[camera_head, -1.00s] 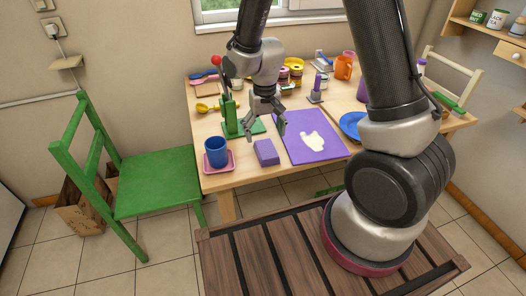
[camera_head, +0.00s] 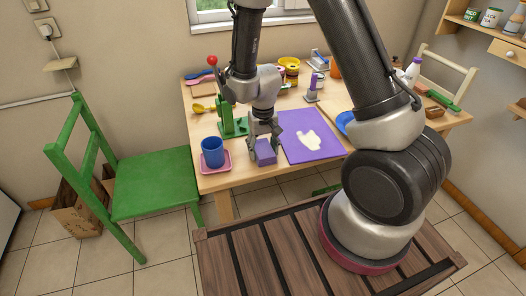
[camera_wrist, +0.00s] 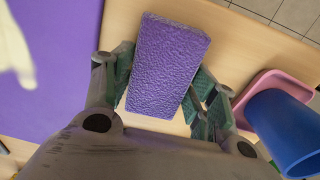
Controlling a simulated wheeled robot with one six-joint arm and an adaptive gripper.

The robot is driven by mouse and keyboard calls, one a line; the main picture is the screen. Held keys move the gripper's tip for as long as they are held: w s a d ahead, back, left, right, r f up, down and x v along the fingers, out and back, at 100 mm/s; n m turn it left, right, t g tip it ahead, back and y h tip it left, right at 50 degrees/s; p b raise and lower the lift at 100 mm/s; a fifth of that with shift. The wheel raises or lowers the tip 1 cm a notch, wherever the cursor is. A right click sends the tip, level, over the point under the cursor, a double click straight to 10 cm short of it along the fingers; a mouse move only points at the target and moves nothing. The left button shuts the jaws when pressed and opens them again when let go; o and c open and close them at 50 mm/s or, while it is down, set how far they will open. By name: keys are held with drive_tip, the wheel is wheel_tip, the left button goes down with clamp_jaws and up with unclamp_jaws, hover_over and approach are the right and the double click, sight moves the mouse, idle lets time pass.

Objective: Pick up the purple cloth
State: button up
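The purple cloth (camera_head: 265,153) is a folded, block-like piece with a rough texture, lying near the front edge of the table. In the wrist view the cloth (camera_wrist: 168,62) lies between the two fingers of my gripper (camera_wrist: 162,88). In the head view my gripper (camera_head: 263,146) is right over the cloth, pointing down. Its fingers are apart, one on each side of the cloth. A narrow gap shows by the right finger; whether the left finger touches the cloth I cannot tell.
A blue cup (camera_head: 213,152) on a pink tray (camera_head: 229,168) stands close on the left. A purple mat (camera_head: 327,150) with a pale shape (camera_head: 309,140) lies on the right. A green stand (camera_head: 227,113) with a red ball is behind. A blue plate (camera_head: 344,124) is farther right.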

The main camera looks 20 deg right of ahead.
sight(263, 147)
drive_tip(key=shift+c, duration=0.2)
wheel_tip(263, 147, up, 10)
idle(0.5)
